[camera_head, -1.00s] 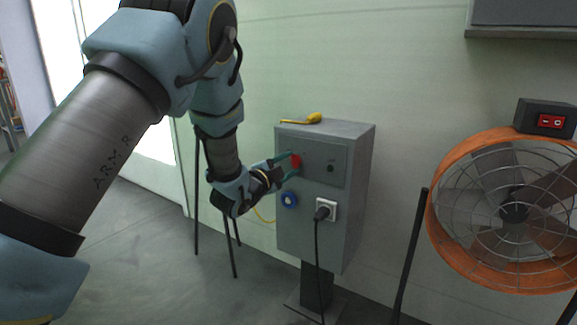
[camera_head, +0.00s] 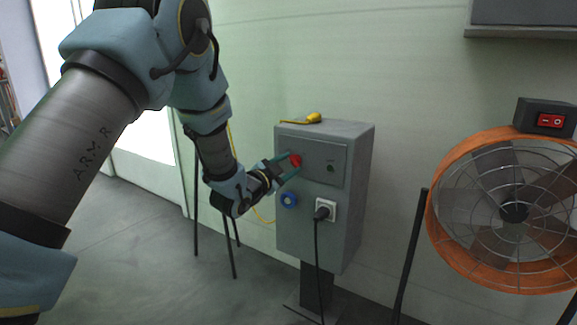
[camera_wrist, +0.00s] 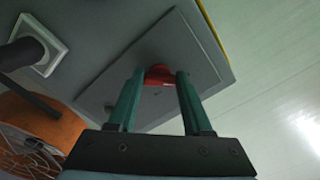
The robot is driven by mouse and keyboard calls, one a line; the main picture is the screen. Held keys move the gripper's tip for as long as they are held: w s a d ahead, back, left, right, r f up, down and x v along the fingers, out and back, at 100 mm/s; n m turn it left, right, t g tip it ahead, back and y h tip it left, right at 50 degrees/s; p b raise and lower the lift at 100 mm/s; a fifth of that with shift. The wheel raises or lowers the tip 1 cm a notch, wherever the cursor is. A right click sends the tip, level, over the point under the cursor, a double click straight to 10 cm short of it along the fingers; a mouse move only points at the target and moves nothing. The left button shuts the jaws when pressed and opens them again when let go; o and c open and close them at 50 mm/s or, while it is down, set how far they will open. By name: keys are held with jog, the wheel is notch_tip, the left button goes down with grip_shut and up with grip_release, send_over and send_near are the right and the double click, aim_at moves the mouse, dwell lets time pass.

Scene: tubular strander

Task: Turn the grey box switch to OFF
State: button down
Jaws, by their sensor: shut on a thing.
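The grey box (camera_head: 346,205) stands on a post in front of the pale wall. Its red switch (camera_head: 295,160) is on the upper left of the front panel, and it also shows in the wrist view (camera_wrist: 159,75). My gripper (camera_head: 289,166) reaches the switch from the left. Its two green fingers (camera_wrist: 158,84) stand on either side of the red switch and are shut on it. The fingers hide part of the switch, and I cannot read the position marks around it.
A black plug with a cable (camera_head: 322,212) sits in a white socket below the panel, beside a blue socket (camera_head: 289,200). A yellow tool (camera_head: 312,118) lies on top of the box. An orange fan (camera_head: 437,215) with a red rocker switch (camera_head: 550,121) stands at the right.

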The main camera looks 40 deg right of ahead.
jog(key=shift+c, duration=1.6)
grip_release()
jog(key=p+v, duration=0.1)
jog(key=v, duration=0.9)
jog(key=shift+a, duration=0.4)
